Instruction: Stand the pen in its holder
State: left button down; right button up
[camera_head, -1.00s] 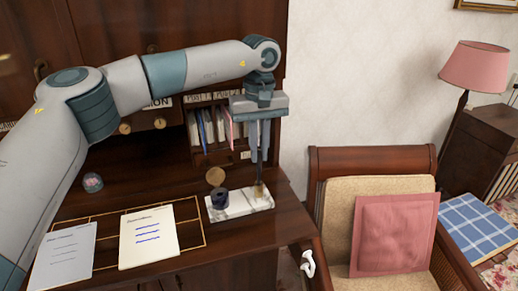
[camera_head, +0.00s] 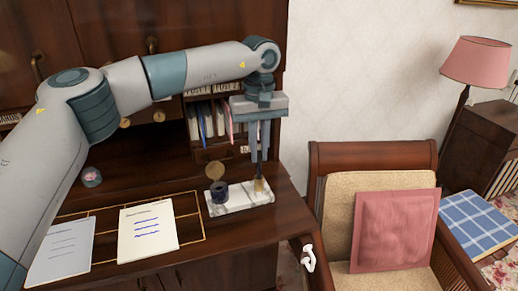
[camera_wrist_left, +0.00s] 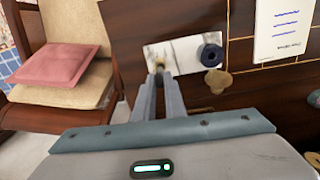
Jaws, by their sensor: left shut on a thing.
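My left gripper (camera_head: 259,157) points straight down over the right part of a white marble pen stand (camera_head: 238,201) on the desk. It is shut on a thin upright pen, mostly hidden between the fingers. A small gold holder (camera_head: 259,186) stands on the stand directly below the fingertips. In the left wrist view, a gold piece (camera_wrist_left: 159,66) shows just beyond the fingertips (camera_wrist_left: 160,82). I cannot tell how far the pen's lower end is inside the holder. My right gripper is not in view.
Papers (camera_head: 147,232) lie left on the desk. A pigeonhole rack (camera_head: 208,125) stands behind. A chair with a pink cushion (camera_head: 394,231) is at right.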

pick_arm(q)
jog(key=shift+f, duration=0.1)
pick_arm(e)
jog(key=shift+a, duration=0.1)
pick_arm(q)
jog(key=c, duration=1.7)
grip_release()
jog(key=shift+c, duration=0.2)
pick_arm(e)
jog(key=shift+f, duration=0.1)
